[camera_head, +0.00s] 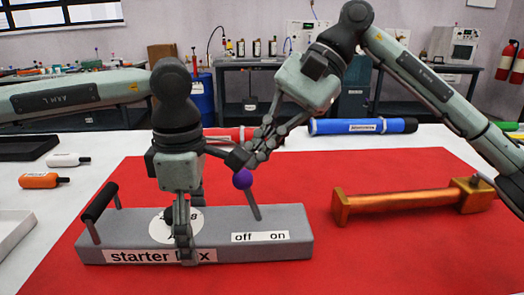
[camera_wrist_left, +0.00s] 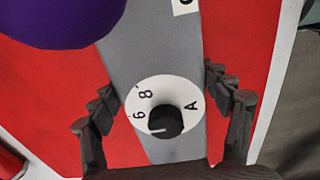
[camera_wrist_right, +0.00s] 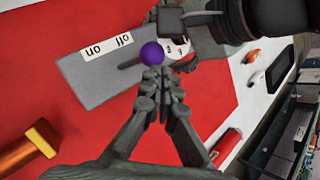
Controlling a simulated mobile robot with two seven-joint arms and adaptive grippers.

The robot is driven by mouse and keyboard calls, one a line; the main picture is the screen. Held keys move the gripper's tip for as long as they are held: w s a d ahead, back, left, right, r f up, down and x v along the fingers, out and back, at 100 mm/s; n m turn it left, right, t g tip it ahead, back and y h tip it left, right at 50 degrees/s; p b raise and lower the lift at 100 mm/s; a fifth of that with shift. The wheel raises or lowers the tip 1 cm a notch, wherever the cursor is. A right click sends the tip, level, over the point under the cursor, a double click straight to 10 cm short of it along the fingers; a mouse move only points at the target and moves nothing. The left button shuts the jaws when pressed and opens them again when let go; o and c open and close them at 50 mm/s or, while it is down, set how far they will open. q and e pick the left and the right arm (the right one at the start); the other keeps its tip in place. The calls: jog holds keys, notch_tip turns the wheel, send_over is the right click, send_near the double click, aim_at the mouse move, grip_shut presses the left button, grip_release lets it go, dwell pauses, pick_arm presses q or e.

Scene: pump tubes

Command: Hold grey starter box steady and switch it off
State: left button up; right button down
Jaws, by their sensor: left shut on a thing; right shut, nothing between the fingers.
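The grey starter box (camera_head: 265,252) lies on the red mat with its "off" and "on" label at the front right. Its lever has a purple ball knob (camera_head: 242,179) and leans left, toward the "off" side. My left gripper (camera_head: 183,235) reaches down over the box's dial, shut across the box body. In the left wrist view its fingers straddle the box (camera_wrist_left: 150,62) beside the dial (camera_wrist_left: 165,118). My right gripper (camera_wrist_right: 160,80) is shut and empty, its fingertips right beside the purple knob (camera_wrist_right: 152,54); I cannot tell whether they touch.
An orange metal part (camera_head: 405,203) lies on the mat to the right. A blue tube (camera_head: 362,126) and a red tube (camera_head: 228,134) lie behind. A black handle (camera_head: 100,201) stands on the box's left end. Small bottles (camera_head: 42,181) lie at the left.

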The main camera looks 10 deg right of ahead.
jog(key=shift+r, duration=0.8)
jog(key=shift+w, duration=0.1)
jog(key=w+d+r, duration=0.2)
jog(key=w+r, duration=0.3)
jog(key=r, duration=0.5)
jog(key=shift+r, duration=0.15)
